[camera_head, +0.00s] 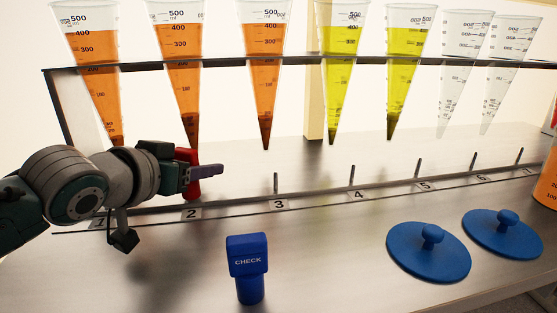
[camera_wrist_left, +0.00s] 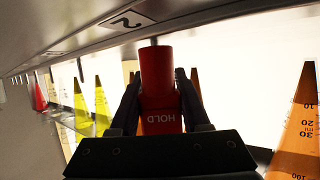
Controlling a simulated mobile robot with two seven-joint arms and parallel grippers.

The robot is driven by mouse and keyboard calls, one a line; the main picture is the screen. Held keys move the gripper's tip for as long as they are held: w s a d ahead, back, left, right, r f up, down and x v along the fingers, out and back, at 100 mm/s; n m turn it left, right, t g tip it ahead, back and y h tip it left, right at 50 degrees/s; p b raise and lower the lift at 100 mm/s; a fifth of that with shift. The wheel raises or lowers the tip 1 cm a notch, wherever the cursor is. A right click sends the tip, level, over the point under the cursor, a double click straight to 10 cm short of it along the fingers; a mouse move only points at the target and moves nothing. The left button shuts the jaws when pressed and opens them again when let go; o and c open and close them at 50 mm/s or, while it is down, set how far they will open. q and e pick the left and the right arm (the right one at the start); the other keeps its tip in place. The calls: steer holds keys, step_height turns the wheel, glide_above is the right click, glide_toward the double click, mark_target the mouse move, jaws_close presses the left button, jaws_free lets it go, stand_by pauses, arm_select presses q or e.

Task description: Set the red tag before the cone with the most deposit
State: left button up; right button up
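My left gripper (camera_head: 205,174) is shut on the red tag (camera_head: 191,180), above the rail by label 2. In the left wrist view the red tag (camera_wrist_left: 160,80), marked HOLD, sits between my fingers, upside down, with label 2 (camera_wrist_left: 127,20) close by. Three cones hold orange juice: the first (camera_head: 100,75), the second (camera_head: 182,75) and the third (camera_head: 265,75). Two hold yellow juice: the fourth (camera_head: 341,75) and the fifth (camera_head: 403,75). Dark deposit shows in the orange tips; the first cone's tip is partly hidden behind my arm. My right gripper is not in view.
Two empty cones (camera_head: 462,80) hang at the right of the rack (camera_head: 220,64). Short pegs (camera_head: 276,183) stand along the numbered rail. A blue CHECK block (camera_head: 248,265) and two blue knobbed discs (camera_head: 428,252) stand in front. An orange container (camera_head: 547,185) is at the right edge.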

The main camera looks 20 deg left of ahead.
arm_select(q)
steer(key=o, duration=0.5)
steer(key=shift+o, duration=0.2)
steer(key=shift+s+r, duration=0.2)
steer(key=shift+s, duration=0.05)
steer(key=p+v, duration=0.4)
steer(key=v, duration=0.4)
steer(key=shift+s, duration=0.1)
steer(key=shift+s+r, duration=0.2)
steer(key=shift+s, duration=0.35)
steer(key=s+d+r+m+g+p, duration=0.1)
steer(key=s+d+r+g+p, duration=0.4)
steer(key=s+r+p, duration=0.95)
steer(key=s+d+r+m+g+p, duration=0.1)
steer(key=s+d+r+g+p, duration=0.5)
steer(key=r+p, duration=0.95)
step_height(320, 180, up, 31)
steer(key=a+t+p, duration=0.1)
steer(key=p, duration=3.6)
